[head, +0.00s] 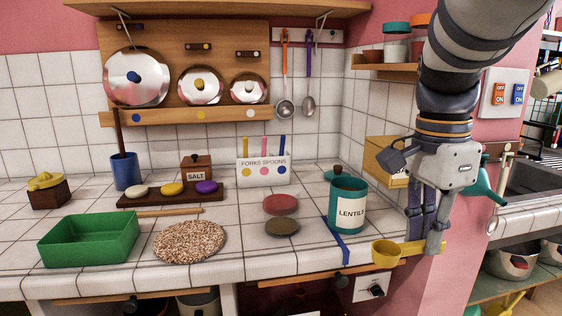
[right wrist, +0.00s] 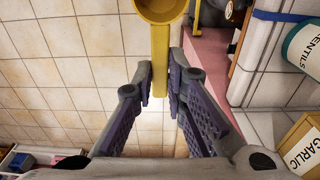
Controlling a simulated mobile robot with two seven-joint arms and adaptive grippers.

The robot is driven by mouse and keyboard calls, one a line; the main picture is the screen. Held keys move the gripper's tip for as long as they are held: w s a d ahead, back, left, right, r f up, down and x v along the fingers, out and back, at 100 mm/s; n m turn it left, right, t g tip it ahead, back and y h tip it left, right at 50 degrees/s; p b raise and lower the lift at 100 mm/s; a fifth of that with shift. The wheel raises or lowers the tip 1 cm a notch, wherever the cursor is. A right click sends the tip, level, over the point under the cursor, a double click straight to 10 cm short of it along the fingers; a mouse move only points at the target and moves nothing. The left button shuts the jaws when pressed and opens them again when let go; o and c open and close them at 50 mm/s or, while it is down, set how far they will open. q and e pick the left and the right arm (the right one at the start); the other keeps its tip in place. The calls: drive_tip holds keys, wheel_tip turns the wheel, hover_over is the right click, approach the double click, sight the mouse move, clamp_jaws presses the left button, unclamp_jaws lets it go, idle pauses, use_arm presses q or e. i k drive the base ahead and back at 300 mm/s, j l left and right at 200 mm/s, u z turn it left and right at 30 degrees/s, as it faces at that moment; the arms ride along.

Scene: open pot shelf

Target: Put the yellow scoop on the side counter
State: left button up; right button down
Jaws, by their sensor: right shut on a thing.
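My right gripper (head: 424,240) points down and is shut on the handle of the yellow scoop (head: 387,253). The scoop's bowl is to the left of the fingers, in front of the main counter's right front edge. In the right wrist view the scoop (right wrist: 160,65) runs up from between the fingers (right wrist: 160,92), its bowl cut off by the top edge, with floor tiles below. A tiled counter (head: 515,221) beside a sink lies at the far right, past the pink wall end. My left gripper is not in view.
The teal lentil tin (head: 348,206) stands on the main counter (head: 270,245), left of my gripper. A garlic box (head: 385,160) is behind my arm. A pink wall end (head: 455,270) stands between the counters. Pots (head: 512,262) sit below the sink counter.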

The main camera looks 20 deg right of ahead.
sight(317, 199)
drive_tip(key=i, duration=1)
